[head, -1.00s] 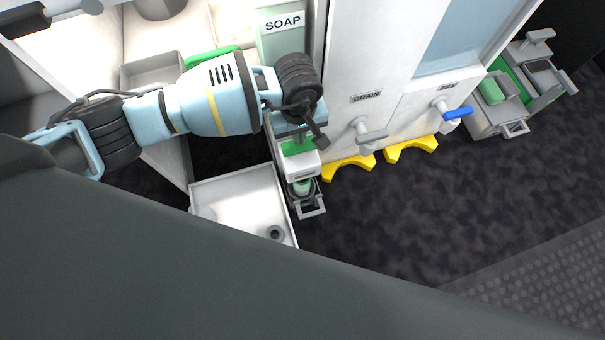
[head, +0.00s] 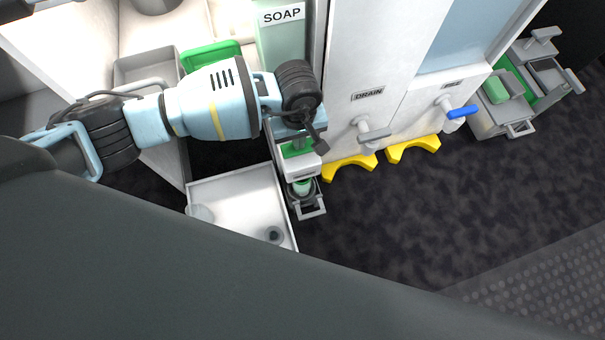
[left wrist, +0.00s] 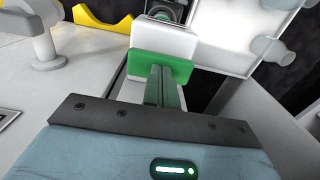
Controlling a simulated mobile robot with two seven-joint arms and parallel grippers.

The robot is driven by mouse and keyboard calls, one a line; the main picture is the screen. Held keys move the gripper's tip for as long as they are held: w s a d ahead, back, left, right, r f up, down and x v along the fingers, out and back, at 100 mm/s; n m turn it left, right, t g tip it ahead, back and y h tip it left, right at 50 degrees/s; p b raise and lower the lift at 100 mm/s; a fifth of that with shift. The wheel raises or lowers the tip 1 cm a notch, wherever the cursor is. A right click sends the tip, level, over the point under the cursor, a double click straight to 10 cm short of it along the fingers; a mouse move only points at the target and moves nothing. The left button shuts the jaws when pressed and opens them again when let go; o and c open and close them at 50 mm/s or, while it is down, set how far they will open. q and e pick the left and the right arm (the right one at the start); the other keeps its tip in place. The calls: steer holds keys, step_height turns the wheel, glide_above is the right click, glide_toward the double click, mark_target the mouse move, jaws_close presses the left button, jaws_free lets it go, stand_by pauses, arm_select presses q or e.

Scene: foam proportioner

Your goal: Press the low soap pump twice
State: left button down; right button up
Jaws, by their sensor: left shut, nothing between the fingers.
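The low soap pump is a white block with a green pad (head: 296,151), below the light green SOAP container (head: 281,42). The green pad (left wrist: 144,66) and white block (left wrist: 165,38) also show in the left wrist view. My left gripper (head: 298,138) points down at the pad, with its shut, empty fingers (left wrist: 160,74) over it. I cannot tell whether the tips touch the pad. The wrist partly covers the pump in the head view. My right gripper is not in view.
A white tray (head: 232,200) lies at lower left of the pump. A grey bracket with a green cup (head: 303,187) sits just below it. The DRAIN handle (head: 374,134) and blue-levered valve (head: 461,113) are to the right, above yellow feet (head: 412,148).

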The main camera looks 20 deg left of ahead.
arm_select(q)
steer(key=shift+f, duration=0.5)
steer(key=shift+r, duration=0.7)
steer(key=shift+r+p, duration=1)
steer(key=shift+r, duration=0.4)
